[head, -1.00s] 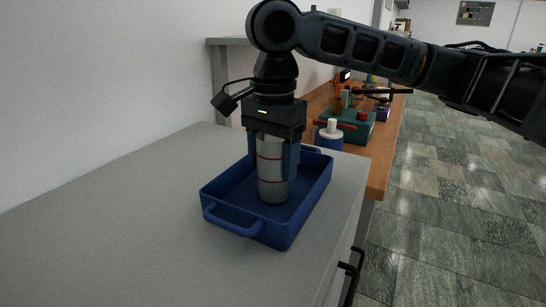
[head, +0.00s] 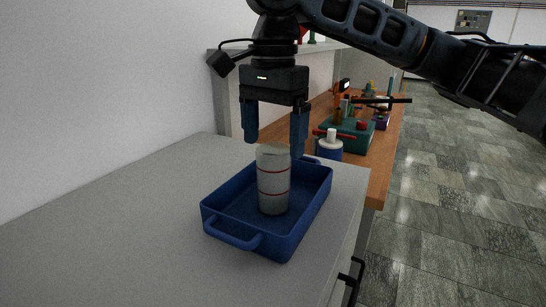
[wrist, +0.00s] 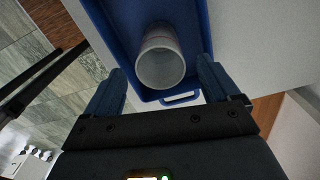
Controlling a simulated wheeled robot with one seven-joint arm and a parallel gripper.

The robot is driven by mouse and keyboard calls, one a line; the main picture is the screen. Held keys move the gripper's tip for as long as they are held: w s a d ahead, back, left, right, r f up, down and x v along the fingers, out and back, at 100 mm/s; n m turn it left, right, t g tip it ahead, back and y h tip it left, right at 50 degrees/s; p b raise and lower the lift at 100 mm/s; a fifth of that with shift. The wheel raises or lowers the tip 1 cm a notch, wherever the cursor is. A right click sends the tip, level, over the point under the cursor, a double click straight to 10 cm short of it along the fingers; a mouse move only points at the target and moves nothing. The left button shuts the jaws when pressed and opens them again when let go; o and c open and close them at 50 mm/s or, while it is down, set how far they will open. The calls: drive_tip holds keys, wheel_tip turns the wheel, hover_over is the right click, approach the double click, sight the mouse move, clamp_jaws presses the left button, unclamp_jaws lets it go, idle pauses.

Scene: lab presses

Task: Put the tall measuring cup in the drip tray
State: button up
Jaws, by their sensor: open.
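The tall measuring cup (head: 273,182) is a pale grey cylinder with red rings. It stands upright inside the blue drip tray (head: 231,240), apart from my gripper. In the wrist view the cup's open mouth (wrist: 160,68) faces the camera, and the tray (wrist: 197,22) shows around it. My gripper (head: 273,147) is open and empty, just above and behind the cup, with its blue fingers spread wide. In the wrist view the fingertips (wrist: 160,75) lie to either side of the cup's image.
The tray sits on a grey counter (head: 110,225) with free room to its left. Behind it is a wooden bench (head: 377,180) with a blue container with a white top (head: 329,146) and a teal box (head: 350,138). A white wall (head: 90,80) runs along the left.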

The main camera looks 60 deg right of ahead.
drive_tip(key=shift+r, duration=2.65)
